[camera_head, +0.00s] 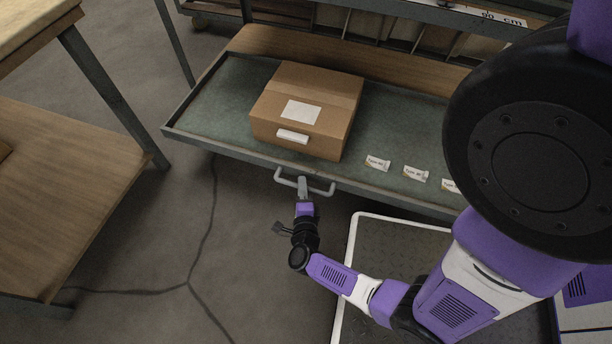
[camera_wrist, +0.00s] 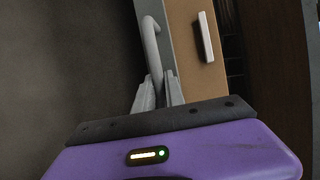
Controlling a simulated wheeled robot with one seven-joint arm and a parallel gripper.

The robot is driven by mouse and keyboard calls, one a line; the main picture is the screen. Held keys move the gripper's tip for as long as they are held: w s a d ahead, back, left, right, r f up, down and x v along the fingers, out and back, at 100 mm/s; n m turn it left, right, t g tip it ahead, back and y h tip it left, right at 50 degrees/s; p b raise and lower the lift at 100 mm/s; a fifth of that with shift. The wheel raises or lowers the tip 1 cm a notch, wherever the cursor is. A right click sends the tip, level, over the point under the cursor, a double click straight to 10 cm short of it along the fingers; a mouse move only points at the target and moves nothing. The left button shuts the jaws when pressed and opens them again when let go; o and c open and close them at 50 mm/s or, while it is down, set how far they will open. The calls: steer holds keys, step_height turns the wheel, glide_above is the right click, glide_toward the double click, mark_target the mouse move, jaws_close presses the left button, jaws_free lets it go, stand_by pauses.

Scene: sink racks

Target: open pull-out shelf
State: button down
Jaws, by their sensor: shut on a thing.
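The pull-out shelf (camera_head: 222,98) is a grey-green metal tray in the head view, sticking out in front of the rack. Its grey bar handle (camera_head: 323,191) is on the front edge; the handle also shows in the wrist view (camera_wrist: 150,45). My gripper (camera_head: 302,181) is shut on the handle near its middle. In the wrist view my gripper's fingers (camera_wrist: 159,90) close around the bar, which they partly hide.
A cardboard box (camera_head: 330,93) with a white label sits on the shelf. Several small labelled packets (camera_head: 415,174) lie near its front edge. A wooden table (camera_head: 62,185) stands at the left. Bare floor lies between table and shelf.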

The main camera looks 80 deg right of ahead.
steer(key=shift+w+a, duration=0.2)
steer(key=shift+a, duration=1.2)
steer(key=shift+w+a, duration=0.15)
steer(key=shift+a, duration=1.2)
steer(key=c, duration=1.4)
jaws_free()
steer(key=p+v, duration=0.1)
steer(key=v, duration=0.6)
steer(key=shift+a+p, duration=0.3)
steer(key=shift+a, duration=0.05)
